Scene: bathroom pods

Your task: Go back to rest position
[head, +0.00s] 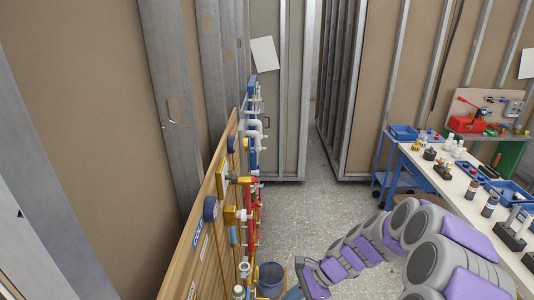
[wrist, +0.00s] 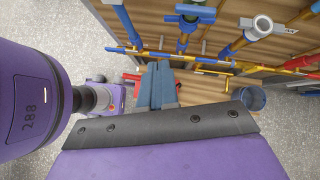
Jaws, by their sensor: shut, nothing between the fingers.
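My gripper (wrist: 155,82) shows in the wrist view as two blue-grey fingers lying side by side, shut and empty. In the head view its tip (head: 292,293) is at the bottom edge, partly cut off, just right of a dark bucket. My grey and purple arm reaches in from the lower right and bends down to the left. The gripper is beside the lower part of a wooden panel (head: 205,235) with pipes and valves. In the wrist view the pipes lie above and to the right of the fingers, with no clear contact.
The dark bucket (head: 270,278) stands close to the gripper; it also shows in the wrist view (wrist: 250,97). A white workbench (head: 455,190) with tools and blue bins is at the right. Metal-framed walls stand behind. Speckled floor (head: 305,215) lies open in the middle.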

